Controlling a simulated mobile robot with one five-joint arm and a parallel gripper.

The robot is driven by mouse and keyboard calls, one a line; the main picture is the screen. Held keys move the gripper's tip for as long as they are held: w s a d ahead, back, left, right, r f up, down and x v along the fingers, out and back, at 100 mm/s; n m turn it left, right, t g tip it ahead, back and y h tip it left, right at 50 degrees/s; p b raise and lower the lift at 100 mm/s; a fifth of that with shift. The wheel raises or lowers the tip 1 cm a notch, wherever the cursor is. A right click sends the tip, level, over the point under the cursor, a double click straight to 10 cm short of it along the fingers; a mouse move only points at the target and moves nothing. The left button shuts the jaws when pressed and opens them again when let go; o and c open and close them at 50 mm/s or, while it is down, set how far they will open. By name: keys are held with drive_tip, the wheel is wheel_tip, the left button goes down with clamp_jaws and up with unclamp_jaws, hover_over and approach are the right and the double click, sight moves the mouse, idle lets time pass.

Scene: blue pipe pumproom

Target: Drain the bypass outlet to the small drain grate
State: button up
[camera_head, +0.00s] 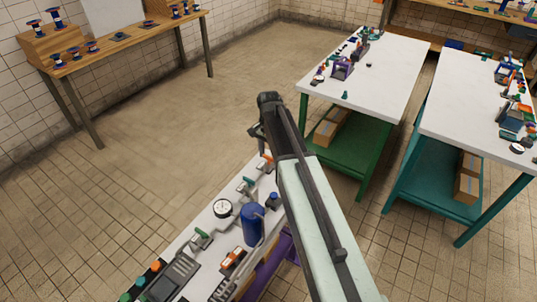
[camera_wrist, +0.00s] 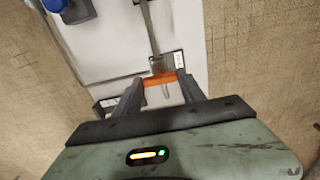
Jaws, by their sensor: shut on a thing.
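In the wrist view my gripper (camera_wrist: 161,82) is shut on an orange valve handle (camera_wrist: 160,79), which spans the gap between the fingers. The handle sits at the end of a thin grey pipe (camera_wrist: 151,28) over a white panel. A small label plate (camera_wrist: 178,60) lies beside it. An orange handle (camera_head: 266,157) shows just below the arm's end. I cannot make out the bypass outlet or the small drain grate by name.
The narrow bench carries a round gauge (camera_head: 222,208), a blue cylinder (camera_head: 252,225), a green-handled valve (camera_head: 201,236) and a dark tray (camera_head: 173,276). White-topped tables (camera_head: 390,70) stand right; a wooden table (camera_head: 125,45) stands far left. Tiled floor between is clear.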

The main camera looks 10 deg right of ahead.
drive_tip(key=shift+w, duration=0.1)
idle(0.4)
drive_tip(key=o, duration=1.4)
drive_tip(key=shift+c, duration=0.2)
wheel_tip(320, 180, up, 8)
drive_tip(key=p, duration=0.8)
drive_tip(key=shift+r, duration=0.1)
drive_tip(key=shift+f, duration=0.2)
